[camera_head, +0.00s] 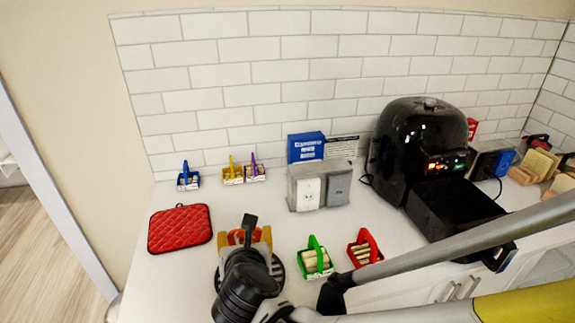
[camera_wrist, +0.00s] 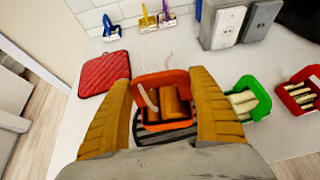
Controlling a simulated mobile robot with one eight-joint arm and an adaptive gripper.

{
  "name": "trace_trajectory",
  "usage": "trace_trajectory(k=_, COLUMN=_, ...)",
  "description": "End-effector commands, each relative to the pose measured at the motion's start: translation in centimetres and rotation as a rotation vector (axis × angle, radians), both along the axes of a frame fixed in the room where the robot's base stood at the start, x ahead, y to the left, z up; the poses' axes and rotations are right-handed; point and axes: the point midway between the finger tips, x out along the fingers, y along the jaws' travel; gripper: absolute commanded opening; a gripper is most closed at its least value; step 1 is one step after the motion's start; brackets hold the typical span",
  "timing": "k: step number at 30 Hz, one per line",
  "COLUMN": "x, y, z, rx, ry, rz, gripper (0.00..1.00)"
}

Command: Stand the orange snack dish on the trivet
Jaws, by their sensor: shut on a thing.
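My gripper (camera_wrist: 161,82) is shut on the orange snack dish (camera_wrist: 150,80), with one yellow finger on each side of it. The dish has a handle and brown pieces inside. In the head view my gripper (camera_head: 246,238) mostly hides the dish. A dark, round, slatted trivet (camera_wrist: 150,140) shows beneath the dish in the wrist view, and its edge (camera_head: 278,268) shows beside my wrist in the head view. The dish is over the trivet; I cannot tell whether it touches it.
Green (camera_head: 314,260) and red (camera_head: 365,248) dishes stand right of the trivet. A red quilted pad (camera_head: 180,229) lies left. Blue (camera_head: 188,178), yellow (camera_head: 232,172) and purple (camera_head: 254,171) dishes stand behind, near an outlet box (camera_head: 305,190) and a black air fryer (camera_head: 415,150) with its drawer open.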

Motion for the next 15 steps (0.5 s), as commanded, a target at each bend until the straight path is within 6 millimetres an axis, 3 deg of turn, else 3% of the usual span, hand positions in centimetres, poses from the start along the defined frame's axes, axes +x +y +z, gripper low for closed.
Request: trace_trajectory(k=15, x=-0.2, y=0.4, z=-2.7, rx=0.0, ry=-0.001, rz=0.008, gripper=0.29)
